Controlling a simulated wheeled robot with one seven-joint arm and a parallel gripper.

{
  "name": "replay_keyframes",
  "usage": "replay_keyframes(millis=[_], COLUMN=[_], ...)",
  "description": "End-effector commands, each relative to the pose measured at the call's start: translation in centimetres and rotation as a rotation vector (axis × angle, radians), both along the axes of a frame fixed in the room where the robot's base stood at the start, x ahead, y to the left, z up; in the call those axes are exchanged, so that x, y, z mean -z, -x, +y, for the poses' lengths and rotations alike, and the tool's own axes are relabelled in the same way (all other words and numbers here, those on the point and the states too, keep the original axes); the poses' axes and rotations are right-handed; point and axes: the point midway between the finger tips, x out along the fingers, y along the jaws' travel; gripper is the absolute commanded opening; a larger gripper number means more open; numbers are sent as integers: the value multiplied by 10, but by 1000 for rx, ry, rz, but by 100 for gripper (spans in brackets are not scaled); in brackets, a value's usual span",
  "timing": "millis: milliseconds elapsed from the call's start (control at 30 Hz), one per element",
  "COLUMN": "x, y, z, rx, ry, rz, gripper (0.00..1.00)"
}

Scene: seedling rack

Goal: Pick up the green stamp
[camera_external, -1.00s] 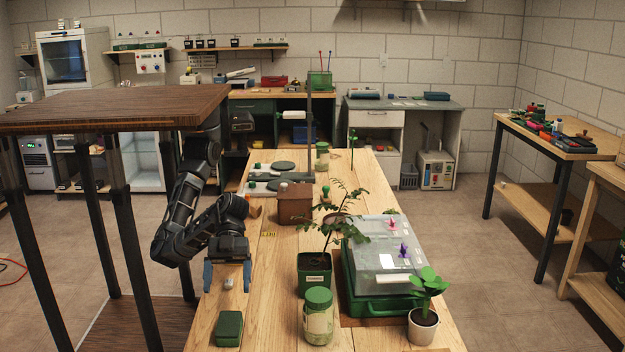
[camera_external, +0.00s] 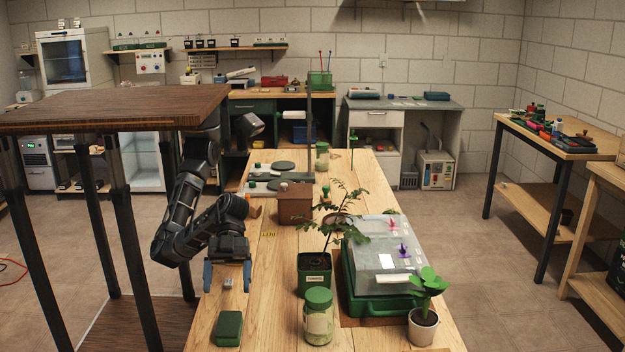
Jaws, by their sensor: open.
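No thing is clearly recognisable as the green stamp at this size. A small dark green box-like thing (camera_external: 228,328) lies on the near left of the wooden table (camera_external: 262,310). A small green-topped thing (camera_external: 326,194) stands behind the tall plant, partly hidden. My gripper (camera_external: 228,286) points down at the table's left edge, its blue fingers apart. A small pale grey thing (camera_external: 228,283) lies on the table between the fingertips, with a gap on each side. The dark green box is just in front of the gripper, apart from it.
A potted tomato plant (camera_external: 314,274), a green-lidded jar (camera_external: 318,318), a clear-lidded green propagator (camera_external: 378,303) and a white-potted plant (camera_external: 423,328) stand to the right. A brown box (camera_external: 295,206) is farther back. A dark raised tabletop (camera_external: 110,108) stands at left.

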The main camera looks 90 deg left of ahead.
Motion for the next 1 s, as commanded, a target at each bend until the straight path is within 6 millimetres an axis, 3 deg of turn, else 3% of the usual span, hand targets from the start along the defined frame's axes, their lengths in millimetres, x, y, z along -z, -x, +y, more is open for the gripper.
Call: replay_keyframes(millis=[167, 400, 700, 867, 1000], x=[0, 0, -1, -11, -18], y=[0, 0, 1, 12, 53], z=[0, 0, -3, -28, -69], rx=[0, 0, -3, -23, -18], ry=[0, 0, 7, 72, 212], rz=[0, 0, -12, -111, -250], gripper=[85, 62, 60, 60, 60])
